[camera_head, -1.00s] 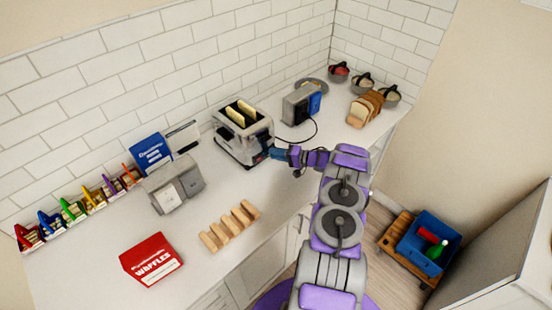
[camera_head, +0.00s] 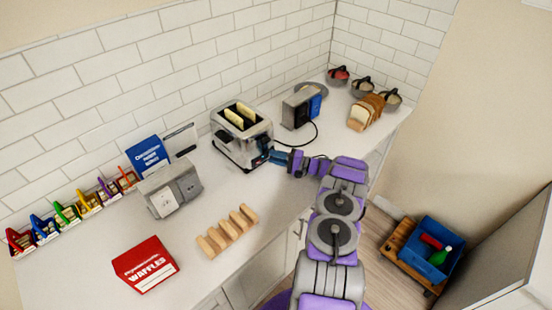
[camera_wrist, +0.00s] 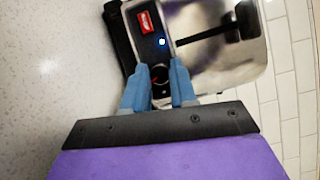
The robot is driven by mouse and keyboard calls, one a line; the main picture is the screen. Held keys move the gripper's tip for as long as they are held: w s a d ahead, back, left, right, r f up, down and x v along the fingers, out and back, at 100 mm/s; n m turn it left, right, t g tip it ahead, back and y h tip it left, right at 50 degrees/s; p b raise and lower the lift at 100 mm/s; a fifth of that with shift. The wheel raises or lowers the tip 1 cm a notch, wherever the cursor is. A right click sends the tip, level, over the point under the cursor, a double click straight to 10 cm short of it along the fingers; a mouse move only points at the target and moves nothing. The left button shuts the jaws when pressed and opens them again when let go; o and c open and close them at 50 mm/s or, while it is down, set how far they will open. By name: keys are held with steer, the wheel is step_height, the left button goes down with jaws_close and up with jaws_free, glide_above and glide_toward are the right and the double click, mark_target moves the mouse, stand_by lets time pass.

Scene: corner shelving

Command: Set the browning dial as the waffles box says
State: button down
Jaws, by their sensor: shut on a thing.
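The silver toaster (camera_head: 243,137) stands on the counter against the tiled wall, with two bread slices in its slots. In the wrist view its control panel shows a red label, a lit blue light and the browning dial (camera_wrist: 159,74), dark with a red mark. My gripper (camera_wrist: 160,88) is shut on the dial, one blue finger at each side. The dial's lower part and any scale around it are hidden or too small to read. In the head view my gripper (camera_head: 275,157) meets the toaster's right end. The red waffles box (camera_head: 146,265) lies at the front left; its small print is unreadable.
A wooden rack (camera_head: 228,231) and a grey appliance (camera_head: 171,187) stand left of the toaster. A grey and blue device (camera_head: 300,107), a corded cable and sliced bread (camera_head: 366,111) are to its right. A blue bin (camera_head: 430,247) is on the floor at right.

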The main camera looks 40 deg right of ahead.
steer(key=shift+s+f, duration=0.1)
steer(key=shift+f, duration=0.15)
steer(key=c, duration=1.4)
jaws_free()
steer(key=o, duration=0.5)
steer(key=shift+d, duration=0.2)
steer(key=shift+s+r, duration=0.1)
steer(key=v, duration=1.7)
steer(key=shift+d, duration=0.2)
